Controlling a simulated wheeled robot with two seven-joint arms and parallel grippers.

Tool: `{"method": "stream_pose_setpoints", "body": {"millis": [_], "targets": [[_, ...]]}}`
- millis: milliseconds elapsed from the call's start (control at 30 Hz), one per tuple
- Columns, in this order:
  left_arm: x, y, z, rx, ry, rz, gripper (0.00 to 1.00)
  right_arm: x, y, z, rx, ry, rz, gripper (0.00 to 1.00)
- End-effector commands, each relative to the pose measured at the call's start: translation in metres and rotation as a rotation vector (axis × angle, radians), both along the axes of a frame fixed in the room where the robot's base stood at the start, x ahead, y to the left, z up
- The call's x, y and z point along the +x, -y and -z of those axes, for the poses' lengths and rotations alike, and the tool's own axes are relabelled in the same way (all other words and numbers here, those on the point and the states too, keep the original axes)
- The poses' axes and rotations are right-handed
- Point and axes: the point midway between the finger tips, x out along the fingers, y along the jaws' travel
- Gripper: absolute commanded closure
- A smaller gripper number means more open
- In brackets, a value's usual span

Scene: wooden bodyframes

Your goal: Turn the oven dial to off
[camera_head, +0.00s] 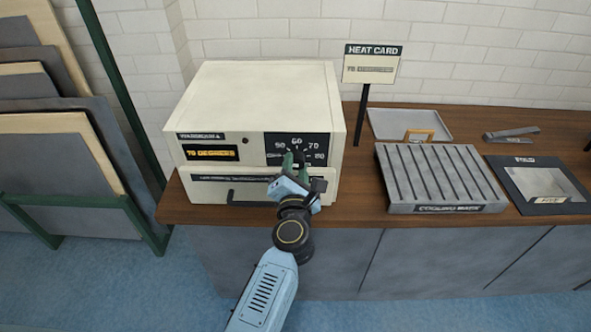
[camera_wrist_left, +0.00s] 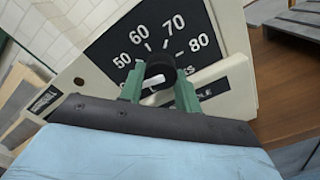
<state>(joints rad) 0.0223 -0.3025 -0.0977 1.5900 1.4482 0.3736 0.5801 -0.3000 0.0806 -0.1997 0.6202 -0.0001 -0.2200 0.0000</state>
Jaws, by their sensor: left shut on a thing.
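The cream oven (camera_head: 262,100) stands on the wooden counter, with a black dial panel (camera_head: 298,146) at the right of its front. My left gripper (camera_head: 293,160) is at that panel and hides the dial in the head view. In the left wrist view the round black dial (camera_wrist_left: 160,70) with a white pointer mark sits between the green fingers of my left gripper (camera_wrist_left: 160,88), which are shut on it. The numbers 50, 60, 70 and 80 show around the dial. The off mark cannot be made out. My right gripper is not in view.
A heat card sign (camera_head: 371,63) on a black post stands right of the oven. A grey ribbed cooling rack (camera_head: 440,178), a tray (camera_head: 410,124) and a dark mat (camera_head: 540,185) lie further right. Panels in a green rack (camera_head: 60,150) stand at left.

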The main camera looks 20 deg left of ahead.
Motion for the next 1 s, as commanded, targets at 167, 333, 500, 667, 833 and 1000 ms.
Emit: {"method": "stream_pose_setpoints", "body": {"millis": [167,333,500,667,833,1000], "targets": [[-0.0006,-0.0005,0.0027,-0.096,0.025,-0.003,0.9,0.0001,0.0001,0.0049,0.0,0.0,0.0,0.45],[-0.0005,-0.0001,0.0028,-0.151,0.04,-0.002,0.9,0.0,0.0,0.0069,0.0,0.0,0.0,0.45],[-0.0006,-0.0002,0.0027,-0.177,0.047,-0.001,0.9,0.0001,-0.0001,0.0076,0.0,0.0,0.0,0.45],[-0.0006,-0.0002,0.0027,-0.184,0.048,-0.001,0.9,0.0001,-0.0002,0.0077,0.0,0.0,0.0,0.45],[-0.0005,-0.0001,0.0028,-0.184,0.048,-0.002,0.9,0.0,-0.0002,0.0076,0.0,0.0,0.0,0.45],[-0.0004,-0.0001,0.0025,-0.184,0.048,-0.001,0.57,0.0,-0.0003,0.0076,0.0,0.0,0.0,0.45]]}}
